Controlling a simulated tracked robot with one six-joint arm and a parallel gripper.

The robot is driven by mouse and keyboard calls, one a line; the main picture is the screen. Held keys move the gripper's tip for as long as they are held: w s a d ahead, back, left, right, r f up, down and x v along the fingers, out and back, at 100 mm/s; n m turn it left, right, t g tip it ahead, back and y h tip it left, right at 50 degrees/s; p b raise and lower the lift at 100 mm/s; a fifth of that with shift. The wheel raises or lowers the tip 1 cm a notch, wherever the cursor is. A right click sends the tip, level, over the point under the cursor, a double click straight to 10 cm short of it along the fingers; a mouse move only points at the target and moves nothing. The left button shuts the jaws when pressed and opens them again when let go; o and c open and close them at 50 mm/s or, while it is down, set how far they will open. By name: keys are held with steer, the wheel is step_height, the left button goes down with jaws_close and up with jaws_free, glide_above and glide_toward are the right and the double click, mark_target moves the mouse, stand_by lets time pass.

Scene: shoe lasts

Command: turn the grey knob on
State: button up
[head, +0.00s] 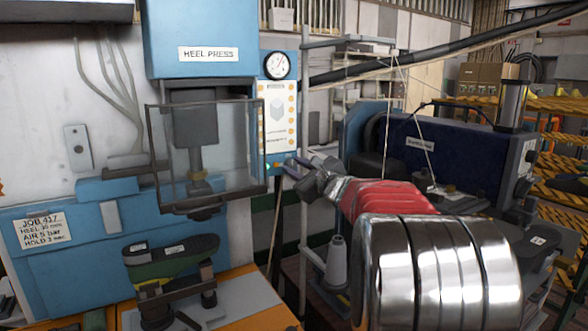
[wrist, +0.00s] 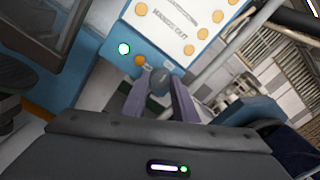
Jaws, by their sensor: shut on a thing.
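The grey knob (wrist: 159,79) sits on the lower edge of the blue control panel in the wrist view, between my gripper's two fingertips. My gripper (wrist: 158,92) is shut on it, one finger on each side. In the head view my gripper (head: 287,170) reaches left from my arm to the panel beside the heel press. The knob is hidden there by the fingers. Which way the knob points is too small to tell. A green light (wrist: 124,48) and an orange one (wrist: 139,61) show on the panel to the knob's upper left.
The heel press (head: 194,45) with its clear guard (head: 235,150) stands left of my gripper. A shoe last (head: 170,262) sits below the guard. A thread cone (head: 337,262) and a dark blue machine (head: 455,150) stand to the right. A gauge (head: 277,66) is above the panel.

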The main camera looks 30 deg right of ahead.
steer(key=shift+d+f, duration=0.15)
steer(key=shift+f, duration=0.3)
steer(key=o, duration=1)
steer(key=shift+r, duration=0.2)
steer(key=shift+o, duration=0.2)
steer(key=shift+r, duration=0.1)
steer(key=s+a, duration=0.1)
steer(key=s, duration=1.2)
steer(key=shift+s, duration=0.4)
